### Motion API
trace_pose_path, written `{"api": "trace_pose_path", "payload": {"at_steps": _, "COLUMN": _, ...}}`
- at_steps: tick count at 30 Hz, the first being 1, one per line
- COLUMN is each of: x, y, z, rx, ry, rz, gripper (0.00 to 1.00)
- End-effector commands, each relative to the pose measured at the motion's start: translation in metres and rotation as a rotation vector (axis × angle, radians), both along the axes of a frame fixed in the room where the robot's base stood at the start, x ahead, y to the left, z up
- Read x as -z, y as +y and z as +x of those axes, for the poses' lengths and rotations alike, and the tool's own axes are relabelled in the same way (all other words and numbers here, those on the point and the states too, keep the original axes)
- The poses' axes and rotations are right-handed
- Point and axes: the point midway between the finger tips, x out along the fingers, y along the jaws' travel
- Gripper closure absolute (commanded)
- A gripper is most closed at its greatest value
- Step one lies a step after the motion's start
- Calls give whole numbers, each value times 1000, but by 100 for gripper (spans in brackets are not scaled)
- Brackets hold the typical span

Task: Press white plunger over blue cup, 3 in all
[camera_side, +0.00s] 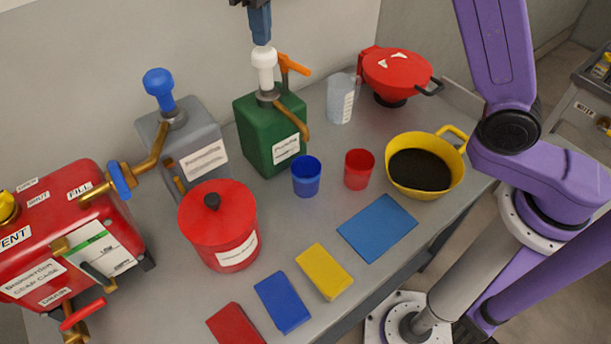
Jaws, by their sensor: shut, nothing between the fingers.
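The white plunger (264,68) stands upright on top of the green pump can (262,128). The can's brass spout (296,122) bends down toward the blue cup (306,179), which stands upright on the table in front of the can. The cup's inside looks dark, and I cannot tell what it holds. My gripper (261,40) is shut and empty, pointing down directly above the white plunger. Its tip is at or very close to the plunger's top; I cannot tell whether they touch. The upper part of my gripper is cut off by the frame.
A grey can with a blue plunger (159,83) stands left. An orange lever (294,66) sits behind the white plunger. A red cup (358,170), yellow pan (428,187), clear beaker (340,100) and red pot (217,222) stand nearby. Coloured blocks lie in front.

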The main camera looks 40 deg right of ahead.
Motion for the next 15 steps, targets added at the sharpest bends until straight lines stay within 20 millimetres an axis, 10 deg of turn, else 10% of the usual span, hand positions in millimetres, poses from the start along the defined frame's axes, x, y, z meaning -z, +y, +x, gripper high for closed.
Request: {"api": "trace_pose_path", "payload": {"at_steps": 15, "x": 16, "y": 0, "z": 0, "rx": 0, "ry": 1, "rz": -1, "gripper": 100}}
